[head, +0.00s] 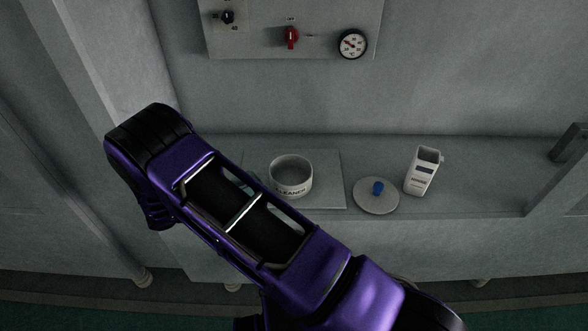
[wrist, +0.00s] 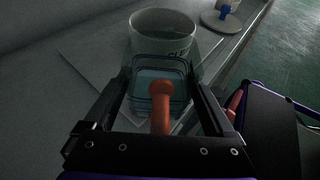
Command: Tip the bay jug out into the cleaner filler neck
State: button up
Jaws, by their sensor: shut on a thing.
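The cleaner filler neck (head: 291,178) is a wide white open ring lettered "CLEANER" on a raised plate on the ledge. It also shows in the wrist view (wrist: 165,22), just beyond my gripper. My gripper (wrist: 163,85) is shut on a clear, bluish see-through jug (wrist: 148,66) with an orange handle (wrist: 161,108). The jug is on the near side of the neck and overlaps its lower edge in the wrist view. Its exact tilt and its contents are hard to tell. In the head view my purple arm hides the gripper and most of the jug.
A round grey lid (head: 366,199) with a blue knob lies on the ledge right of the neck. A white labelled container (head: 423,172) stands farther right. A panel (head: 265,38) with a red knob and a dial is on the wall above. The ledge's right part is clear.

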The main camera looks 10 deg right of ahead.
jog(key=shift+r, duration=0.1)
jog(key=shift+w+d+r+g+y, duration=0.15)
jog(key=shift+d+r+g+y, duration=0.05)
jog(key=shift+d+y, duration=0.2)
jog(key=shift+w+d+r+g+y, duration=0.15)
jog(key=shift+d+r+g+y, duration=0.1)
jog(key=shift+y, duration=0.25)
jog(key=shift+w+d+r+g+y, duration=0.25)
jog(key=shift+w+d+g+y, duration=0.1)
jog(key=shift+d+y, duration=0.35)
jog(key=shift+w+d+r+g+y, duration=0.25)
jog(key=shift+d+y, duration=0.2)
jog(key=shift+y, duration=0.35)
jog(key=shift+w+d+r+g+y, duration=0.15)
jog(key=shift+d+r+g+y, duration=0.2)
jog(key=shift+r+y, duration=0.25)
jog(key=shift+w+d+r+g+y, duration=0.2)
jog(key=shift+d+r+y, duration=0.2)
jog(key=shift+r, duration=0.2)
jog(key=shift+w+d+r+g+y, duration=0.15)
jog(key=shift+d+r+g+y, duration=0.15)
jog(key=shift+r+y, duration=0.3)
jog(key=shift+d+y+p, duration=0.1)
jog(key=shift+y+p, duration=0.3)
jog(key=shift+p, duration=0.3)
jog(key=shift+d+f+g+y+p, duration=0.1)
jog(key=shift+g+y+p, duration=0.4)
jog(key=shift+p, duration=0.45)
jog(key=shift+w+p, duration=0.1)
jog(key=shift+p, duration=0.45)
